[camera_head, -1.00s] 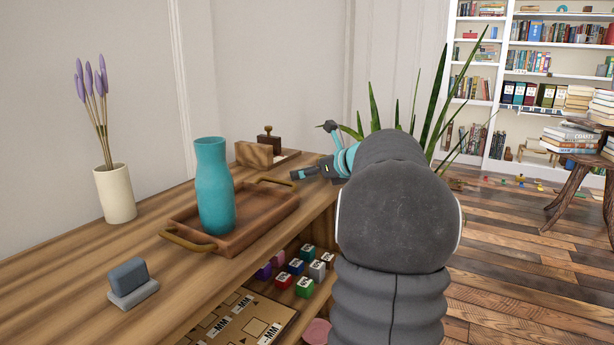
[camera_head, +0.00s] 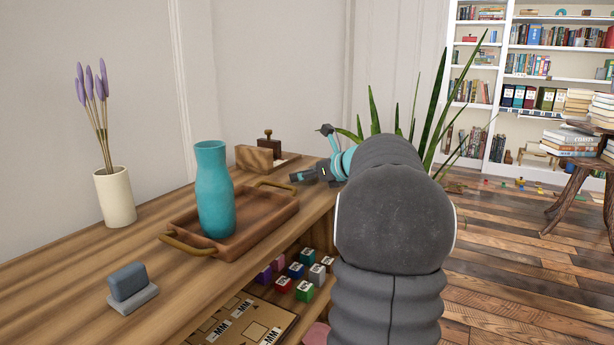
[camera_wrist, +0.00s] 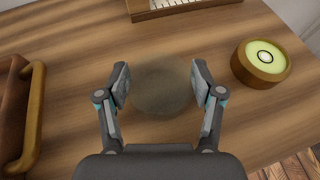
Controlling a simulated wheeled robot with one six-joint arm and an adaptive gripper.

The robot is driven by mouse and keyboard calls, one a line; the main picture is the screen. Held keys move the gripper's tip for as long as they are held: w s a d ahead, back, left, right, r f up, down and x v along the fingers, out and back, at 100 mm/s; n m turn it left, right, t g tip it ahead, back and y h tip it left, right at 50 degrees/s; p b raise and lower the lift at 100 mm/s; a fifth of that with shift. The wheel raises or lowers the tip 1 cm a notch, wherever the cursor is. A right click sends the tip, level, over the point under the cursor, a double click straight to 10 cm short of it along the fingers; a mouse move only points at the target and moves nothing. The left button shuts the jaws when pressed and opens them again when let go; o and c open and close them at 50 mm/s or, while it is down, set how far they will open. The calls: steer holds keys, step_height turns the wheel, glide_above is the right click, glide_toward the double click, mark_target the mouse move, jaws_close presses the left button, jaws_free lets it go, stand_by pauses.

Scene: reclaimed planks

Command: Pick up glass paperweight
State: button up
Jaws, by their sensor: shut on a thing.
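The glass paperweight (camera_wrist: 162,86) shows in the wrist view as a see-through, greyish round dome on the wooden top. My gripper (camera_wrist: 160,82) has one finger at its left side and one at its right, both against its edges, shut on it. In the head view my gripper (camera_head: 310,175) is low over the far end of the cabinet top, past the tray. I cannot make out the paperweight there. Whether it is clear of the wood cannot be told.
A wooden tray (camera_head: 262,231) with brass handles holds a teal vase (camera_head: 214,190). In the wrist view a round wooden dish with a green top (camera_wrist: 259,64) is at right and a wooden box (camera_wrist: 170,12) behind. A stamp (camera_head: 268,143) stands near the wall.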

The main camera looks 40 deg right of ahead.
steer(key=r, duration=0.1)
steer(key=r+p, duration=0.1)
steer(key=r, duration=0.2)
steer(key=shift+s+d+r, duration=0.15)
steer(key=shift+d+r, duration=0.1)
steer(key=s+d+r+p, duration=0.2)
steer(key=s+d+r, duration=0.4)
steer(key=d, duration=0.3)
steer(key=shift+s+r, duration=0.15)
steer(key=shift+s, duration=0.1)
